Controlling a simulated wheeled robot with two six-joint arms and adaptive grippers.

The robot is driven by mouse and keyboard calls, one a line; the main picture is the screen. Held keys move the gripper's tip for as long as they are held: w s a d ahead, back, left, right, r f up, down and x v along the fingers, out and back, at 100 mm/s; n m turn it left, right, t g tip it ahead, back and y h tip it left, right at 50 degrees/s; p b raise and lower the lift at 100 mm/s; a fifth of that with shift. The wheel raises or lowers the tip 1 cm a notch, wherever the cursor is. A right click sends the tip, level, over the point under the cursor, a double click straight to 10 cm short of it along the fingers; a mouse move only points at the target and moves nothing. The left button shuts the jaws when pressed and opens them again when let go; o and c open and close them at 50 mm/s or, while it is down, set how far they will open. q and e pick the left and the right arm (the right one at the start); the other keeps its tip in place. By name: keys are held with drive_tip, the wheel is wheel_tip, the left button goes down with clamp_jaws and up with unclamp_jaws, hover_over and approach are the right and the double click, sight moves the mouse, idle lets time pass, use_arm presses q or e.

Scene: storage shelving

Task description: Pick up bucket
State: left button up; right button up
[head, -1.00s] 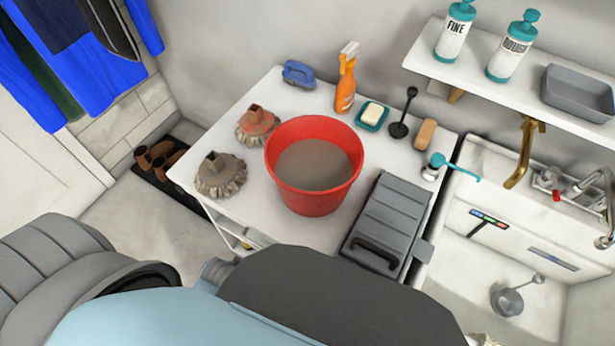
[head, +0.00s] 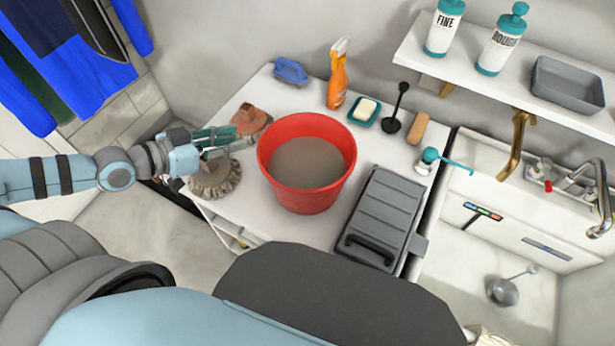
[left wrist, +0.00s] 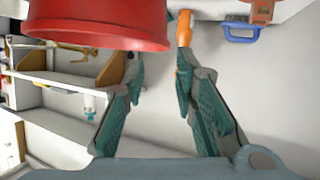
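A red bucket (head: 310,190) with a grey-brown inside stands upright on the white table. My left gripper (head: 238,136) is to the left of the bucket, over the mop heads at the table's left side, and apart from the bucket. In the left wrist view the gripper (left wrist: 160,90) has its teal-padded fingers spread with nothing between them. The bucket's red side (left wrist: 100,20) fills the top left of that view, beyond the fingers. My right gripper does not show.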

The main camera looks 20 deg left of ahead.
sight(282, 123)
use_arm(q)
drive_tip(key=b+x, duration=0.1)
drive_tip(key=x, duration=0.4)
drive_tip(key=b+x, duration=0.2)
drive_tip(key=x, duration=0.2)
drive_tip(key=b+x, duration=0.1)
drive_tip(key=x, duration=0.4)
drive_tip(key=shift+w+r, duration=0.25)
drive_tip(key=shift+w, duration=0.25)
drive_tip(key=shift+s, duration=0.1)
clamp_jaws()
